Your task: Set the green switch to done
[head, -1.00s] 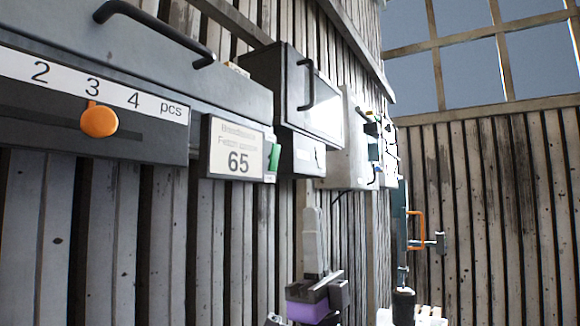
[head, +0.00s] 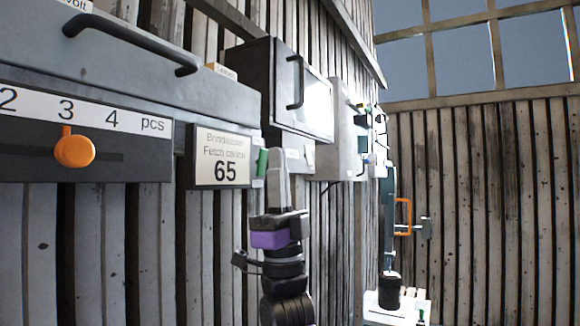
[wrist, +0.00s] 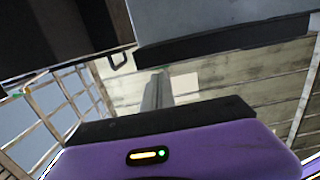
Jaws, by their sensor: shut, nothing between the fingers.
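The green switch (head: 262,163) is a small upright green piece at the right edge of the white sign reading 65 (head: 222,157), on the wall. My gripper (head: 278,150) points upward with its fingers together and nothing between them. In the head view its fingertips appear just right of the switch, with a narrow gap in the picture. I cannot tell whether they touch it. In the wrist view the closed fingers (wrist: 156,90) point up toward the underside of the wall boxes.
An orange knob (head: 75,151) sits on a numbered slider panel at the left. A grey box with a black handle (head: 140,45) is above it. A dark cabinet (head: 290,90) hangs above my gripper. A white stand with bottles (head: 396,303) is at the lower right.

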